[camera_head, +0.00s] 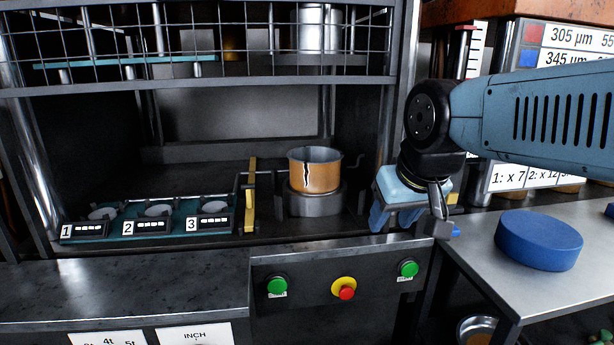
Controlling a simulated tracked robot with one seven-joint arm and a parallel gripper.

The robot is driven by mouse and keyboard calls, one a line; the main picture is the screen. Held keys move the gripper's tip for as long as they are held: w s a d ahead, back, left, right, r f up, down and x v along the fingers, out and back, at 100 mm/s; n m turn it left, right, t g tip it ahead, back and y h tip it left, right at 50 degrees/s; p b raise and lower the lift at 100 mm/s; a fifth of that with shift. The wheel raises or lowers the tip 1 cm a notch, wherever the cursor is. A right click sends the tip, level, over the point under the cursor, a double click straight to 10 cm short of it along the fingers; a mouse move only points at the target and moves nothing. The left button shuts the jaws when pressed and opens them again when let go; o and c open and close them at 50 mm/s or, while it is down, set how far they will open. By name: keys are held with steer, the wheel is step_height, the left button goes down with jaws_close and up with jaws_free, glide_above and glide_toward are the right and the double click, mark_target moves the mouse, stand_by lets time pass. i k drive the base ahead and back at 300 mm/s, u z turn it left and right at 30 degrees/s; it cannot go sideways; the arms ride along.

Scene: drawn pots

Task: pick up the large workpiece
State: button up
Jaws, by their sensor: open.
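A large, thick blue disc (538,241), which looks like the large workpiece, lies flat on the grey side table (575,288) at the right. An orange-brown pot (316,170) with a dark jagged crack stands upright on a round grey base (313,203) inside the machine. My gripper (412,222) hangs pointing down in front of the machine's right post, between the pot and the disc. It is open, and no object shows between its fingers. It is apart from both the disc and the pot.
A teal rack (150,231) with slots numbered 1 to 3 sits left of a yellow upright bar (251,196). Green buttons and a red stop button (347,293) are on the front panel. A wire-mesh guard (200,45) spans the top.

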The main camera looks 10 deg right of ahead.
mark_target(313, 170)
steer(key=z, duration=0.1)
steer(key=i, duration=0.15)
steer(key=z, duration=2.4)
steer(key=k, duration=0.5)
steer(key=u, duration=0.85)
steer(key=k, duration=0.75)
steer(key=u, duration=1.25)
steer(key=i, duration=1.35)
steer(key=z, duration=0.3)
